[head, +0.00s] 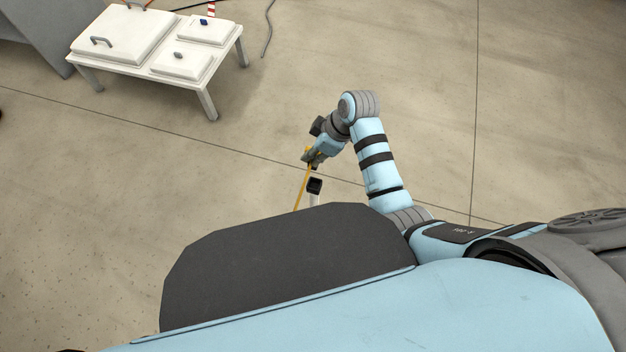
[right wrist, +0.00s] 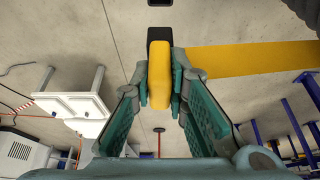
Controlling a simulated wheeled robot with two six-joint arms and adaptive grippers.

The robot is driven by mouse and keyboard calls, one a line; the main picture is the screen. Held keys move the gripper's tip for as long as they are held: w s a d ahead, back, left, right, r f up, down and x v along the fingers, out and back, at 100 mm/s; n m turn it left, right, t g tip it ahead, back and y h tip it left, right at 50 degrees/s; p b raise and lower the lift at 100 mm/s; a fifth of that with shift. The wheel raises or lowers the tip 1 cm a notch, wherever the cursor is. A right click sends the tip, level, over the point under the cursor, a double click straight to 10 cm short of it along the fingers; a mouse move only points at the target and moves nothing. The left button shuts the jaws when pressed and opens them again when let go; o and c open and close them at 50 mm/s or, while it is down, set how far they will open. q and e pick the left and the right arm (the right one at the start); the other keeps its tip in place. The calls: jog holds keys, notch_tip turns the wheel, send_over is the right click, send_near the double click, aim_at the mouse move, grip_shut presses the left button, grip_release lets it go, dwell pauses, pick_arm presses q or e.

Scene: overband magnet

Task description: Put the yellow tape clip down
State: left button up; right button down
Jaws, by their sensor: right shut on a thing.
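The yellow tape clip (right wrist: 158,72) is a small yellow block between the two fingertips of my right gripper (right wrist: 160,88) in the right wrist view. The gripper is shut on it. A wide yellow tape (right wrist: 255,62) runs off to the right from beside the clip. In the head view my right gripper (head: 311,157) is above the floor beyond my dark front panel, and the tape (head: 301,187) shows as a thin strip hanging down from it. The clip itself is too small to make out there. My left gripper is out of view.
A black-topped light post (head: 314,186) stands just below the gripper in the head view, partly hidden by my body. A white table (head: 210,104) with lidded panels and handles stands at upper left. Open concrete floor lies around the arm.

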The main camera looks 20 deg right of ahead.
notch_tip(320, 180, down, 13)
jog(key=b, duration=0.5)
jog(key=shift+r, duration=0.15)
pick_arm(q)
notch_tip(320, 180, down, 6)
pick_arm(e)
jog(key=shift+s+f, duration=0.2)
jog(key=shift+f, duration=0.1)
jog(key=shift+s+r, duration=0.1)
jog(key=shift+r, duration=0.05)
jog(key=c, duration=2)
grip_release()
jog(key=o, duration=0.3)
jog(key=shift+o, duration=0.6)
jog(key=shift+w+f, duration=0.2)
jog(key=shift+w, duration=0.15)
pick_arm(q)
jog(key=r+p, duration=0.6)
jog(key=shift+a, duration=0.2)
pick_arm(e)
jog(key=v, duration=1.2)
jog(key=shift+r, duration=0.25)
